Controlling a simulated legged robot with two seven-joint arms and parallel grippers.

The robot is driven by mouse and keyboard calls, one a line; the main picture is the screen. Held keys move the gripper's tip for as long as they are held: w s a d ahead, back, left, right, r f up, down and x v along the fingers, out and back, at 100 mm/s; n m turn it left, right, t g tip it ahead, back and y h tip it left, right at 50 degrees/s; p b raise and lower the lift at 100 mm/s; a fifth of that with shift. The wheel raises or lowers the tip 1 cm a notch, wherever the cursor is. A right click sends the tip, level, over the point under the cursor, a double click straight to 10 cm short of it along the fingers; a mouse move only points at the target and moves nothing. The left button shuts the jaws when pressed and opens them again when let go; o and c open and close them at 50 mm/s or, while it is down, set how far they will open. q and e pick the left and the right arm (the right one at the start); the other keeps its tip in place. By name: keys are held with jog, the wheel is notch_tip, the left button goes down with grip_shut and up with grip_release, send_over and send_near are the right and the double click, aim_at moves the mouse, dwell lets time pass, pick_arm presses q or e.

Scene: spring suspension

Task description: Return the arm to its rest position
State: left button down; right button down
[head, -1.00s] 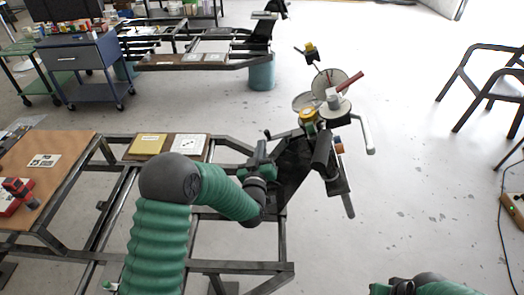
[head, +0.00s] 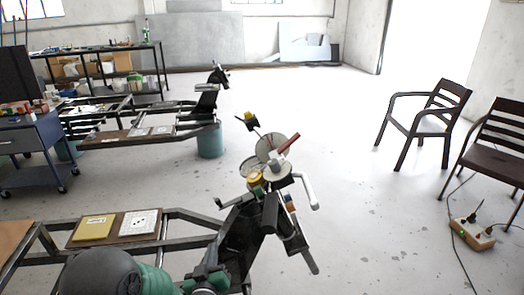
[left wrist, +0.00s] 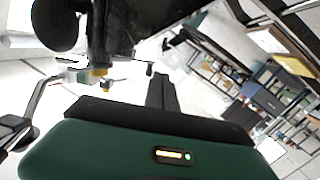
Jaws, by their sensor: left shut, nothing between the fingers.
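My left arm comes in at the bottom left of the head view, cut off by the frame edge. My left gripper (head: 208,280) is low beside the dark end of the near frame. It also shows in the left wrist view, where its dark fingers (left wrist: 161,92) are together with nothing between them. The suspension assembly (head: 270,168), with round discs, a red-handled part and a dark cylinder, stands at the end of the near frame, up and right of the gripper. Dark parts of it fill the top of the left wrist view. My right gripper is out of view.
A second frame (head: 130,136) and a teal bin (head: 210,141) stand behind. Chairs (head: 430,118) and a power strip (head: 472,233) are at right. The middle floor is clear.

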pick_arm(q)
jog(key=s+f+m+g+h, duration=0.1)
jog(key=s+f+m+g, duration=0.2)
jog(key=s+g, duration=0.6)
jog(key=s+f+m+g+h, duration=0.15)
jog(key=s+f+g, duration=0.25)
jog(key=s, duration=0.9)
notch_tip(320, 180, up, 14)
jog(key=s+g+p, duration=0.1)
jog(key=s+p, duration=0.1)
jog(key=p, duration=1.1)
jog(key=shift+s+a+f+m, duration=0.15)
jog(key=shift+a+f+m, duration=0.1)
jog(key=shift+a+m, duration=0.15)
